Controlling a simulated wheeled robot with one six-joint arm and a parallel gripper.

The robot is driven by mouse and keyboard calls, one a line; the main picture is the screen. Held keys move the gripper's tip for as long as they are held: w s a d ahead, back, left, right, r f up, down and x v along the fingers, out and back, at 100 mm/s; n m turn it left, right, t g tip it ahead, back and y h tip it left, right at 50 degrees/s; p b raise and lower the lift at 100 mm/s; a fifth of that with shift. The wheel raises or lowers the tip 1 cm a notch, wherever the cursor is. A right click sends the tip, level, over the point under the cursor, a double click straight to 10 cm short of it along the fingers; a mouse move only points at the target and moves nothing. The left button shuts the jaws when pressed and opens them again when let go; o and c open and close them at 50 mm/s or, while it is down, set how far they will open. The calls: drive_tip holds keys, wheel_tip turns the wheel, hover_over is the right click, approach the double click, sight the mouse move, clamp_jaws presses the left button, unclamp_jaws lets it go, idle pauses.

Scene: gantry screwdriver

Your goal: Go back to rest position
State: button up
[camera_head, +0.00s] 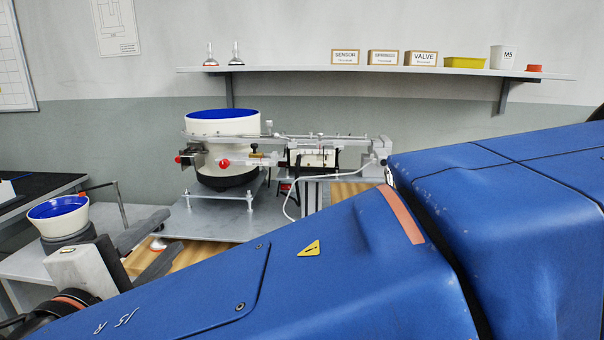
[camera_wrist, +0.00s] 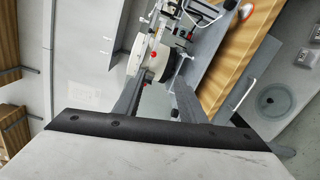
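My gripper (camera_head: 174,230) is at the lower left of the head view, at the end of my blue arm. Its two dark grey fingers point up and to the right and stand apart. In the wrist view, my gripper (camera_wrist: 163,78) also shows its fingers apart, with nothing seen held between them. The white feeder bowl with a blue inside (camera_head: 222,124) stands beyond the gripper, apart from it. My arm hides much of the lower right of the head view.
The feeder stands on a grey metal plate (camera_head: 215,222) with a linear rail (camera_head: 325,138). A smaller blue-lined bowl (camera_head: 58,208) is at the left. A wall shelf (camera_head: 300,69) holds boxes and a yellow bin (camera_head: 464,62). A wooden surface (camera_wrist: 228,78) shows in the wrist view.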

drive_tip(key=w+d+f+m+g+h, duration=0.2)
drive_tip(key=w+d+f+g, duration=0.15)
drive_tip(key=d, duration=0.65)
drive_tip(key=w+d+f+m+g+h, duration=0.1)
drive_tip(key=w+d+f+m+g, duration=0.3)
drive_tip(key=d, duration=0.6)
drive_tip(key=w+d+f+g+h, duration=0.15)
drive_tip(key=w+d, duration=0.35)
drive_tip(key=d, duration=0.5)
drive_tip(key=s+d+f+m+g+y, duration=0.1)
drive_tip(key=s+d+f+m+g, duration=0.15)
drive_tip(key=d, duration=0.35)
drive_tip(key=s+d+f+m+g, duration=0.1)
drive_tip(key=s+d+f+m, duration=0.1)
drive_tip(key=d+f, duration=0.35)
drive_tip(key=s+d+f+m+y, duration=0.5)
drive_tip(key=s+d+m, duration=0.3)
drive_tip(key=s, duration=0.2)
drive_tip(key=shift+s+d+f+m, duration=0.15)
drive_tip(key=shift+d+f+m, duration=0.15)
drive_tip(key=shift+d+m, duration=0.05)
